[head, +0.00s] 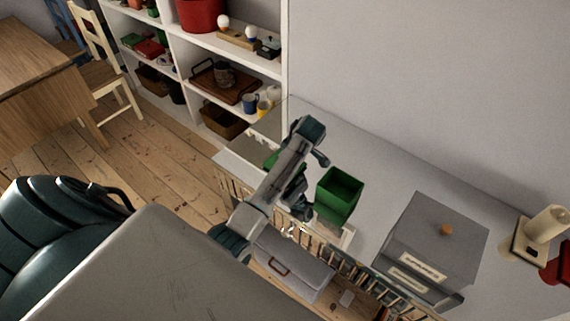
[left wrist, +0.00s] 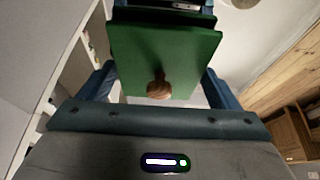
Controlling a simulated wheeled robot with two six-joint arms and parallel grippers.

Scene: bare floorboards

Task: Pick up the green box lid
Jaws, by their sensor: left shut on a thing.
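The green box lid (left wrist: 190,48) is a flat green panel with a round brown wooden knob (left wrist: 160,88). In the left wrist view it sits in front of the palm, between the teal fingers of my left gripper (left wrist: 158,84), which is shut on it. In the head view my left arm reaches over the cabinet top and hides most of the gripper. A green patch (head: 271,159) shows beside the arm; I cannot tell how much of it is the lid. The green box (head: 338,196) stands open-topped just right of the arm. My right gripper is not in view.
A grey lidded box (head: 432,243) with a knob stands further right on the pale cabinet top (head: 385,180). A candle holder (head: 530,246) is at the far right. White shelves (head: 172,48) with several items stand behind.

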